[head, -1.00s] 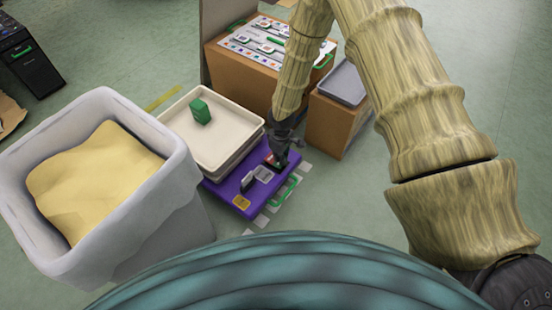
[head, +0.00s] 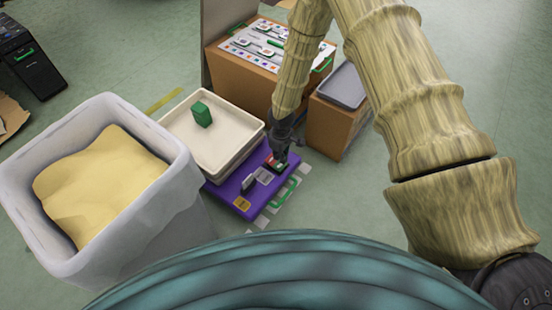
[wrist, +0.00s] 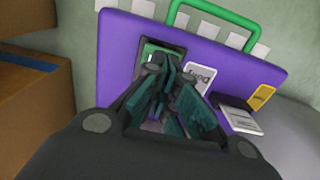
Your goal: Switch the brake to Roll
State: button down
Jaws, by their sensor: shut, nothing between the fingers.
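The brake looks to be the small dark-framed switch (head: 276,164) with red and green parts on the purple board (head: 227,191). In the wrist view the switch (wrist: 150,50) shows a green face beside the fingers, and the rest is hidden behind them. A white label plate (wrist: 199,77) sits beside it; its lettering is too blurred to read surely. My gripper (head: 281,157) is shut and empty, pointing down over the switch. In the wrist view my gripper (wrist: 163,72) overlaps the switch edge; I cannot tell whether it touches. The switch's setting is unclear.
A cream tray (head: 224,160) holding a green block (head: 202,115) adjoins the board. A large grey bin (head: 180,200) stands at the left. Cardboard boxes (head: 240,80) and a grey tray (head: 343,86) are behind. A green handle (wrist: 215,8) edges the board. Floor at right is clear.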

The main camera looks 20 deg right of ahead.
aim_at(281, 165)
notch_tip(281, 165, up, 4)
jog(key=p, duration=0.3)
jog(key=shift+r, duration=0.15)
dwell(0.6)
jog(key=s+a+f+m+y, duration=0.1)
jog(key=s+f+m, duration=0.1)
jog(key=s, duration=0.9)
jog(key=s+a+f+m+y, duration=0.1)
jog(key=s+f+m, duration=0.1)
jog(key=s, duration=0.8)
jog(key=s+d+r+m+h+p, duration=0.1)
jog(key=s+d+r+m, duration=0.15)
jog(key=s, duration=0.55)
jog(key=s+d+r+m+h, duration=0.1)
jog(key=s+d+r+m, duration=0.15)
jog(key=s, duration=0.55)
notch_tip(281, 165, up, 30)
jog(key=n+p, duration=0.1)
jog(key=p, duration=2.9)
jog(key=shift+w+d+f+p, duration=0.2)
jog(key=shift+w+d+p, duration=0.1)
